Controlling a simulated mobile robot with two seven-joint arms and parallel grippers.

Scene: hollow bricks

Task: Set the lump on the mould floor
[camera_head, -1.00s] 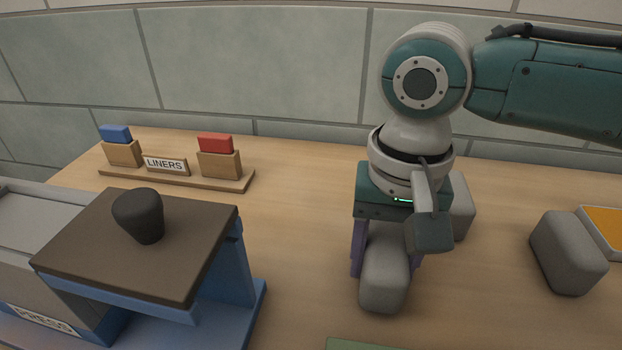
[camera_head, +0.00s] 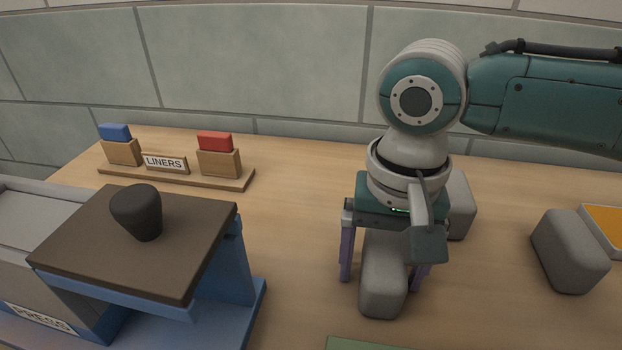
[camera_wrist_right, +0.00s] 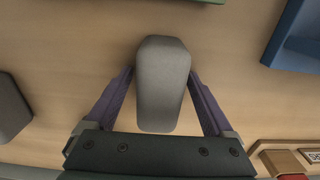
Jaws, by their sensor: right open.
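A grey lump (camera_head: 383,285) with rounded edges lies on the wooden table, and it also shows in the wrist view (camera_wrist_right: 163,85). My right gripper (camera_head: 384,280) is open above it, its purple fingers down on either side. The wrist view shows a gap between the lump and each finger of this gripper (camera_wrist_right: 162,78). A blue and grey press (camera_head: 250,278) stands at the left, with a dark brown plate (camera_head: 95,240) and a black knob (camera_head: 140,213) on top. I cannot make out a mould floor. My left gripper is not in view.
Other grey lumps stand behind my gripper (camera_head: 461,208) and to its right (camera_head: 568,252), beside an orange-topped tray (camera_head: 606,228). A liners rack (camera_head: 180,180) holds a blue (camera_head: 115,132) and a red liner (camera_head: 214,141). A green edge (camera_head: 400,344) shows at the front.

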